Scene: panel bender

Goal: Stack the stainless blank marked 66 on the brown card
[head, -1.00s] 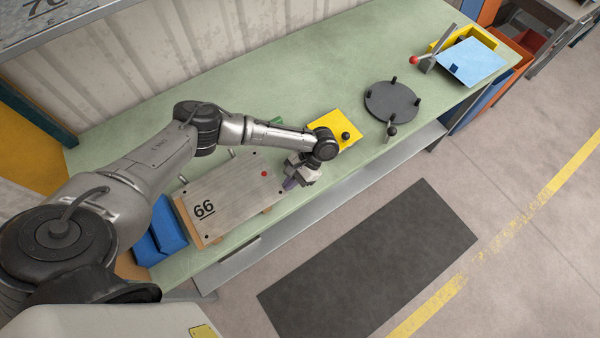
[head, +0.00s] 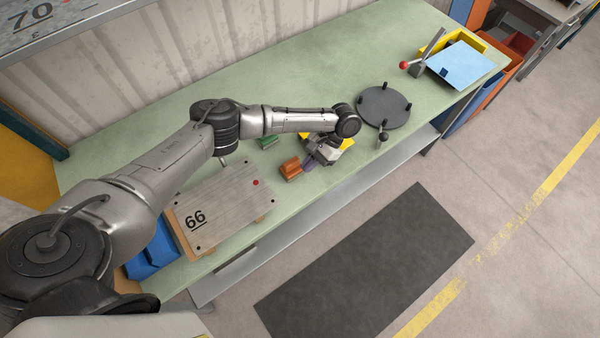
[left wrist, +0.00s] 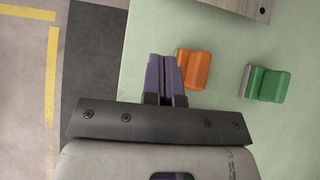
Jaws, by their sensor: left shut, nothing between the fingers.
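The stainless blank marked 66 (head: 222,202) lies on the green bench at its left end. It is a grey plate with a red dot near its far right corner. Brown shows under its edges (head: 263,220); I cannot tell whether this is the brown card or supports. A corner of the blank also shows at the top of the left wrist view (left wrist: 235,5). My left gripper (head: 311,160), with purple fingers, is shut and empty, right of the blank and apart from it. It also shows in the left wrist view (left wrist: 164,75). My right gripper is not in view.
An orange block (head: 290,168) sits close beside my left gripper, and a green block (head: 268,142) lies farther back. A yellow item (head: 347,142) is partly hidden behind the gripper. A dark round plate with pegs (head: 383,107) stands farther right. Blue bins (head: 152,252) are left of the blank.

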